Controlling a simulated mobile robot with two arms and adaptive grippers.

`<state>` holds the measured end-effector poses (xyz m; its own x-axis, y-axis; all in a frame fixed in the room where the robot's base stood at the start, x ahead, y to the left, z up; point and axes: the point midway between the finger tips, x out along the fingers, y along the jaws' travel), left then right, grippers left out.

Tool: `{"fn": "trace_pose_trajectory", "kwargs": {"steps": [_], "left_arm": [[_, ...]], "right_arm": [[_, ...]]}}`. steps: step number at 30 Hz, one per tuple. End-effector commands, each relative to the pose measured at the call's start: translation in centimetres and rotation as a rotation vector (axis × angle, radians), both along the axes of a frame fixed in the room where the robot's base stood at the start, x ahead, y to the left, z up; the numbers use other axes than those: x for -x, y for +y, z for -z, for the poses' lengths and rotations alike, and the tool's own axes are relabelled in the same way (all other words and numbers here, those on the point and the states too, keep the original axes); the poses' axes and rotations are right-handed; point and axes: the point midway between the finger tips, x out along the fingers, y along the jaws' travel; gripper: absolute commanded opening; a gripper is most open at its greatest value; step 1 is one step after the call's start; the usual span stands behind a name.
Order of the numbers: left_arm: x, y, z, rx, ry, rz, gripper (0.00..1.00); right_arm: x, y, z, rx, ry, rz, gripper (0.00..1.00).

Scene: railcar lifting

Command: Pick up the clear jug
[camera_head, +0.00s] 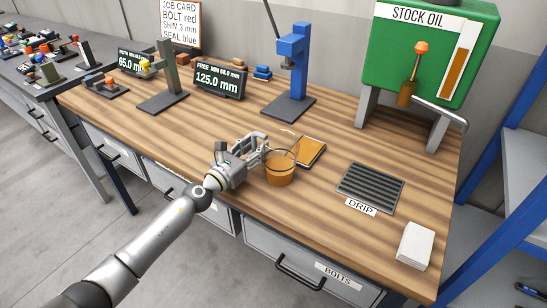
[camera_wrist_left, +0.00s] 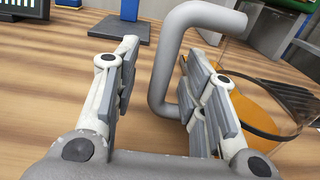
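The clear jug (camera_head: 280,172) stands on the wooden bench, with amber liquid in its lower part. In the left wrist view the jug (camera_wrist_left: 262,112) is at the right, partly hidden by a finger. Its thick grey bent handle (camera_wrist_left: 163,85) rises between the fingers of my left gripper (camera_head: 256,148). In the left wrist view the gripper (camera_wrist_left: 160,62) is open, with a clear gap between the left finger and the handle. The right finger lies between the handle and the jug's body, close to the handle. My right gripper is in neither view.
A dark drip grate (camera_head: 370,187) is to the right, below the green stock oil tank (camera_head: 425,60). A blue press stand (camera_head: 290,75) stands behind. White cloths (camera_head: 415,245) lie near the front right edge.

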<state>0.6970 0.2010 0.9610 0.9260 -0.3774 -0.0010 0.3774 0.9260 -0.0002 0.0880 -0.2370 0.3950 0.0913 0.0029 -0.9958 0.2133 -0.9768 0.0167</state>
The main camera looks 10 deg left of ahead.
Motion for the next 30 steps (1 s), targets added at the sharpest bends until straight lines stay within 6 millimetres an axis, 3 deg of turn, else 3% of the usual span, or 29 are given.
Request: {"fn": "trace_pose_trajectory", "kwargs": {"steps": [8, 18, 30], "left_arm": [[-0.39, -0.17, -0.01, 0.000, 0.000, 0.000, 0.39], [-0.36, -0.15, 0.00, 0.000, 0.000, 0.000, 0.00], [-0.38, -0.13, -0.16, 0.001, -0.002, 0.000, 0.00]], "right_arm": [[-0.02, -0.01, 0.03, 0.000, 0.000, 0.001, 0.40], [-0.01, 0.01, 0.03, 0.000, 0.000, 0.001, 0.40], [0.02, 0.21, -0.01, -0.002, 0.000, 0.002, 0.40]]}}
